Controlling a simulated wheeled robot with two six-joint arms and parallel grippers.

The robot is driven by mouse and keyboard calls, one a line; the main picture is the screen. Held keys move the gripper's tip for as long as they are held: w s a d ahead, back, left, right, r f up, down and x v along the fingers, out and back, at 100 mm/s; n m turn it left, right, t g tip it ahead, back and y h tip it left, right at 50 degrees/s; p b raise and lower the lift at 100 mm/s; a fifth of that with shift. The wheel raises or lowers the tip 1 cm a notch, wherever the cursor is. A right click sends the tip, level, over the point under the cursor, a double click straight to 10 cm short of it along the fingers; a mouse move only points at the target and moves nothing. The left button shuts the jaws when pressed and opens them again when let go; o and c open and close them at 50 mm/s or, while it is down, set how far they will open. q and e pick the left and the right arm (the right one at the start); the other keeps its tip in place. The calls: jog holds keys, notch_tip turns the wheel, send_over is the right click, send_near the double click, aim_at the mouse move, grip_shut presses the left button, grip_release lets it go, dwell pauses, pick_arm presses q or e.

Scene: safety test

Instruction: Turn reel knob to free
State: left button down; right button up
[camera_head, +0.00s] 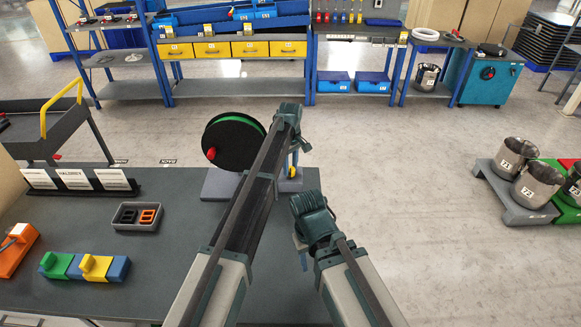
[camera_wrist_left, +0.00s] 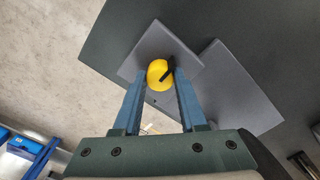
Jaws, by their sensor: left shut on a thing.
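The reel (camera_head: 230,143) is a black disc with a green rim and a red end piece. It stands on a grey base (camera_head: 216,185) at the far edge of the dark table. A yellow knob (camera_head: 292,171) with a black pointer sits on the base's right part; it also shows in the left wrist view (camera_wrist_left: 155,70). My left gripper (camera_head: 293,163) is shut on the yellow knob, one blue finger on each side. My right gripper (camera_head: 303,260) hangs low near the table's right edge. Its fingers are mostly hidden by its own wrist.
A small grey bin (camera_head: 122,225) with black and orange parts, blue-yellow-green blocks (camera_head: 85,267) and a card holder (camera_head: 80,180) stand on the table's left. Blue shelving (camera_head: 235,85) stands far behind. Metal pots (camera_head: 535,185) stand at the right. The floor between is clear.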

aim_at(291, 168)
dwell(0.5)
pick_arm(q)
jog(key=shift+c, duration=2.3)
grip_release()
jog(key=shift+r, duration=0.15)
pick_arm(e)
jog(key=shift+r, duration=0.15)
pick_arm(q)
notch_tip(291, 168, up, 14)
jog(key=p, duration=1.4)
jog(key=shift+f, duration=0.2)
pick_arm(e)
notch_tip(291, 168, up, 14)
jog(key=shift+f, duration=0.25)
